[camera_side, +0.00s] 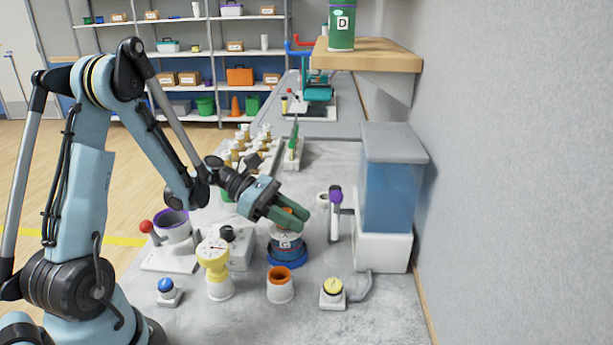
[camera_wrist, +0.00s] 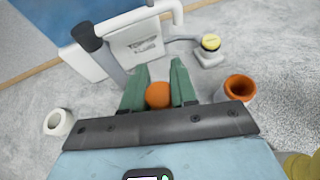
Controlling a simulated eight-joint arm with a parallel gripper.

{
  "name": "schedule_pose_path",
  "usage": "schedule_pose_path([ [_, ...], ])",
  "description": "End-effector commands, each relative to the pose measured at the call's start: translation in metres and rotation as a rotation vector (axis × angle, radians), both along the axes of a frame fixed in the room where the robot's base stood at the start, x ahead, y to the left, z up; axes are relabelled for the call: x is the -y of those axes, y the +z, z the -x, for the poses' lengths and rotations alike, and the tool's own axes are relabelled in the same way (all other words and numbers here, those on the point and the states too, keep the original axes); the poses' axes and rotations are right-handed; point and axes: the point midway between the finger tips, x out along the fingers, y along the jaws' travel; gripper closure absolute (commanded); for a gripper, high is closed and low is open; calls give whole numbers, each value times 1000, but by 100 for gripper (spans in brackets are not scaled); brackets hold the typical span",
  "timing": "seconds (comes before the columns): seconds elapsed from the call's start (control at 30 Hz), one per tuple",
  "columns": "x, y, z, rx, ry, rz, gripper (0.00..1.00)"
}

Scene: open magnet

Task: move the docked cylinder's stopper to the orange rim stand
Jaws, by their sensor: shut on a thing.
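My gripper (camera_side: 300,217) has green fingers, seen in the side view right above the docked cylinder. In the wrist view the fingers (camera_wrist: 158,93) are shut on the round orange stopper (camera_wrist: 158,96). The orange rim stand (camera_side: 280,285) is a white cup in front of the cylinder. It also shows in the wrist view (camera_wrist: 239,88), right of the fingers, and looks empty.
A yellow-topped button (camera_side: 333,291) and a yellow gauge (camera_side: 213,260) flank the stand. A blue water tank (camera_side: 389,198) and purple-topped lever (camera_side: 335,205) stand to the right. A white-rimmed stand (camera_wrist: 58,122) lies left in the wrist view. A shelf (camera_side: 368,55) overhangs behind.

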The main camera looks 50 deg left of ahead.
Motion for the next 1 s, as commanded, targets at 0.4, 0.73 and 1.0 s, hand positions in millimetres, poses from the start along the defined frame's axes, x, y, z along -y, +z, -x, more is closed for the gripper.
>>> schedule_pose_path([
  [0.4,0,-3,0,0,0,0,47],
  [0.73,-8,0,4,0,3,0,47],
  [1.0,-49,17,30,-1,7,1,47],
])
